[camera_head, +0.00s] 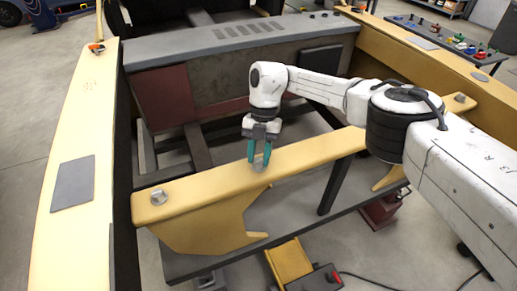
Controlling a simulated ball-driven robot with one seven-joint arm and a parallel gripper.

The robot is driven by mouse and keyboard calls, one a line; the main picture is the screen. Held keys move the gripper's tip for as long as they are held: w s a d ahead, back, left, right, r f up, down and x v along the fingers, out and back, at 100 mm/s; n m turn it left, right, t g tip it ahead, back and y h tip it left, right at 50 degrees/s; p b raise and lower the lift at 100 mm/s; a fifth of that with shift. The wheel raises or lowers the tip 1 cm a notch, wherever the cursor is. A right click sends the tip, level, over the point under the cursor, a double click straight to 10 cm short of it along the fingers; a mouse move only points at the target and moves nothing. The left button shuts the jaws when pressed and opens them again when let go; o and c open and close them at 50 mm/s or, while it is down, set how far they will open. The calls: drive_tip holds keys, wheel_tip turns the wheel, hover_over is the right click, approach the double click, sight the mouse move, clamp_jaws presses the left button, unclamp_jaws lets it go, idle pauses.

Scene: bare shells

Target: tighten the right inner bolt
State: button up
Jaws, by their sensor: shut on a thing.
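A yellow crossbeam (205,186) runs from the lower left toward the right, with metal bolts along its top. My gripper (259,158) points straight down over the middle of the beam. Its two teal fingers are shut on a grey bolt (259,167) that stands on the beam's top face; the fingers hide part of it. Another grey bolt (158,197) stands free near the beam's left end. A further bolt (460,98) shows near its right end, beyond my arm.
Long yellow side rails (75,130) flank the crossbeam. A dark grey box (240,35) spans the frame behind. A table with small coloured parts (465,45) stands at the far right. A yellow stand (288,261) and a cable are in front, below the beam.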

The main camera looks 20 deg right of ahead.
drive_tip(key=shift+r+m+t+y, duration=0.2)
drive_tip(key=shift+m+t+y, duration=0.15)
drive_tip(key=shift+m, duration=0.75)
drive_tip(key=o, duration=1)
drive_tip(key=shift+f, duration=0.15)
drive_tip(key=shift+o, duration=0.2)
drive_tip(key=b+v, duration=0.3)
drive_tip(key=v, duration=0.7)
drive_tip(key=shift+r, duration=0.4)
